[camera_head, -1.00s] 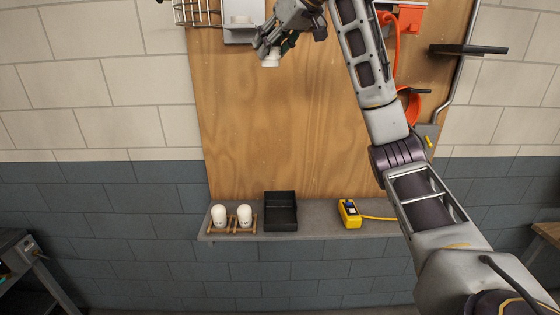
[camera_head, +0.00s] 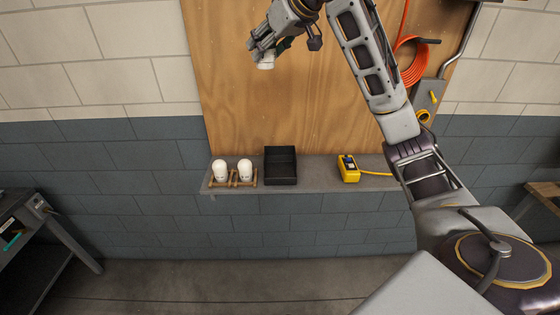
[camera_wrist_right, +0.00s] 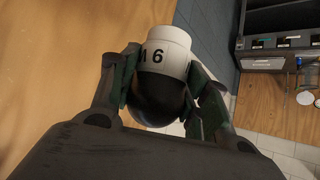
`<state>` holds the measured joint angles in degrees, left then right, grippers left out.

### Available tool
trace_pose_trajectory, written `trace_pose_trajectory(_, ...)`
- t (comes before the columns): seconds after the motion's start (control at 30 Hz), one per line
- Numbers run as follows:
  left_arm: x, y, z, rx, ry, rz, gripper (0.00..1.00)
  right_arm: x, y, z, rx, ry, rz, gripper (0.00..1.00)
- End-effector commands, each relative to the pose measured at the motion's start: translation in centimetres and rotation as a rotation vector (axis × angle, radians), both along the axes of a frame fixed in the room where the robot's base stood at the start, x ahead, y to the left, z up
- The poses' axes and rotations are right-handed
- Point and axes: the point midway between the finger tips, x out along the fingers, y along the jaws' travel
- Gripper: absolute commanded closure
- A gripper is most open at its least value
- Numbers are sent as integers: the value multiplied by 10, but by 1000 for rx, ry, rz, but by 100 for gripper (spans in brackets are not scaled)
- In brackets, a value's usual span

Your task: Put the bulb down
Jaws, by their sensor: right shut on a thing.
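My right gripper (camera_head: 264,50) is raised in front of the wooden board, above the shelf. It is shut on a bulb (camera_head: 265,62), whose white end points down in the head view. The right wrist view shows the held bulb (camera_wrist_right: 165,50) between the fingers, with a white collar marked "M 6" and a dark rounded part. Two white bulbs (camera_head: 221,170) (camera_head: 246,169) stand upright in wooden holders at the shelf's left end. A black open tray (camera_head: 280,178) sits to their right and looks empty. My left gripper is not in view.
The grey shelf (camera_head: 315,172) runs below the wooden board (camera_head: 300,110). A yellow box (camera_head: 348,174) with a cable stands right of the tray, with bare shelf between. An orange hose coil (camera_head: 412,60) hangs on the right. A workbench (camera_head: 28,215) stands at far left.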

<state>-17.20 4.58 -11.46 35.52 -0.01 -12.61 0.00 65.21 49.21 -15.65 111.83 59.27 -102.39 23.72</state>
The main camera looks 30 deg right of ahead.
Motion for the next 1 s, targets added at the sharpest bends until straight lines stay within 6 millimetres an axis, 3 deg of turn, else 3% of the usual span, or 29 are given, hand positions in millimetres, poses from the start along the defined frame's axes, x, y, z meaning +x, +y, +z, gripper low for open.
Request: trace_pose_trajectory(1.0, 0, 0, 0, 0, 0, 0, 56, -22, 28, -127, -2, 2, -34, 86)
